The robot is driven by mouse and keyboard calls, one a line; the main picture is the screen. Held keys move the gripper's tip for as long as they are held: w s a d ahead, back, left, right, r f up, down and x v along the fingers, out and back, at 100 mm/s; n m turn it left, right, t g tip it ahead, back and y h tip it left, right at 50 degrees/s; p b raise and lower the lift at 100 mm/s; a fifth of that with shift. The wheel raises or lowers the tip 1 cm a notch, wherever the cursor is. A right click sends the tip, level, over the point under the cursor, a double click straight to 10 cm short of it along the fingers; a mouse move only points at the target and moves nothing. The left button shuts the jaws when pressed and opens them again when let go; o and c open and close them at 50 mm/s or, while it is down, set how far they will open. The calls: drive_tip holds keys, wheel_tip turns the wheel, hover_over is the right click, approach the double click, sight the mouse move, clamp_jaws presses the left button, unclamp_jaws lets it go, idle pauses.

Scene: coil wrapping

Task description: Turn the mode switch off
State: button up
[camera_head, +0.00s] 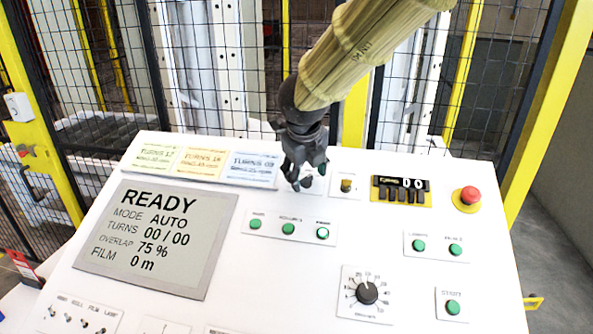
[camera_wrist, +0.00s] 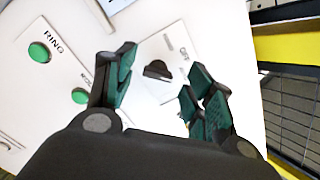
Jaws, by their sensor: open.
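The mode switch (camera_wrist: 157,70) is a small black knob on a pale plate with faint print, showing in the wrist view between my open fingers. I cannot tell how high the fingertips are above the panel. In the head view the fingers largely hide the switch. The display (camera_head: 155,238) reads READY, MODE AUTO.
A round dial (camera_head: 367,292) sits lower right. Wire fencing stands behind the panel.

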drive_tip(key=shift+w+d+f, duration=0.15)
drive_tip(key=shift+w+f, duration=0.25)
drive_tip(key=shift+f, duration=0.2)
drive_tip(key=shift+s, duration=0.1)
